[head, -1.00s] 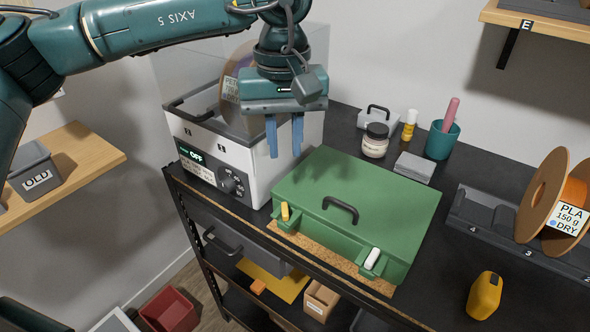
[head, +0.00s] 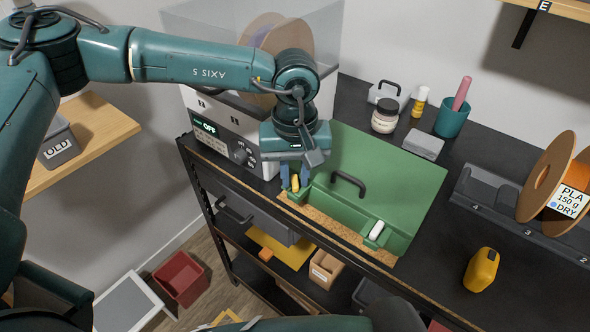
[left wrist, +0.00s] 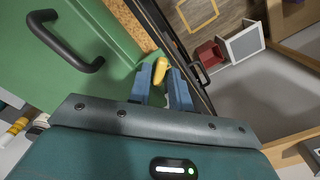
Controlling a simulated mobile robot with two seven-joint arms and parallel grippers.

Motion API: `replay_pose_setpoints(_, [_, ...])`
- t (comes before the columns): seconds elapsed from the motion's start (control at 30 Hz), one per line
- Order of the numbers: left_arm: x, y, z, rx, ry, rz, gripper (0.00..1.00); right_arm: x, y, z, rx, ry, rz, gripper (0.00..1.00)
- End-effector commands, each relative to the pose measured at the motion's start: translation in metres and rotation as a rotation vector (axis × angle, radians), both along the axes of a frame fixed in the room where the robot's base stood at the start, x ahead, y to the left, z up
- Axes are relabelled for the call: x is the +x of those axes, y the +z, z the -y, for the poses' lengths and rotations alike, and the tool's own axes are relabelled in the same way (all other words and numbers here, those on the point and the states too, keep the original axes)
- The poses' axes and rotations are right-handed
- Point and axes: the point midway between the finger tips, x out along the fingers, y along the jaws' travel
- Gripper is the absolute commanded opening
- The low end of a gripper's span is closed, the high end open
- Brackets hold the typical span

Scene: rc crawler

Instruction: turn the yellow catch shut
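The yellow catch (head: 295,183) is at the left of the front side of the closed green case (head: 395,180). It also shows in the left wrist view (left wrist: 160,70), upright between two blue fingertips. My left gripper (head: 294,177) points down at the case's front left corner. Its fingers stand apart on either side of the catch, with some gap visible in the left wrist view (left wrist: 164,85). I cannot tell whether either finger touches it. A white catch (head: 376,230) is at the right of the case front. My right gripper is not in view.
The case has a black handle (head: 349,182) and sits on a cork strip (head: 325,224) near the bench's front edge. The dryer box (head: 225,140) stands close at the left. A yellow tool (head: 482,270) and a spool rack (head: 485,205) lie to the right.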

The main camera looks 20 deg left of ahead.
Motion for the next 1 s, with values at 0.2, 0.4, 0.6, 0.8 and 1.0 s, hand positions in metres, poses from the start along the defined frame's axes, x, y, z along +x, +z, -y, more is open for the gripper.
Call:
replay_pose_setpoints(0.2, [0.0, -0.0007, 0.0, 0.0, 0.0, 0.0, 0.2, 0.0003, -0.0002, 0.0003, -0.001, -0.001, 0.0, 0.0])
replay_pose_setpoints(0.4, [-0.0001, -0.0005, -0.0001, 0.001, 0.0, -0.001, 0.04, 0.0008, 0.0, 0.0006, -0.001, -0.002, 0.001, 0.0])
replay_pose_setpoints(0.6, [-0.0001, -0.0003, -0.0001, 0.001, 0.001, -0.001, 0.0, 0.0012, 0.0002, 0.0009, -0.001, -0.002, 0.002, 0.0])
replay_pose_setpoints(0.8, [-0.0001, -0.0012, -0.0001, 0.0, 0.013, -0.001, 0.0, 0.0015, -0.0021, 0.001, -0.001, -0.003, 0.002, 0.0])
replay_pose_setpoints(1.0, [-0.0001, -0.004, 0.0, -0.001, 0.081, -0.001, 0.0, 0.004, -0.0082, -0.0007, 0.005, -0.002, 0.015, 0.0])
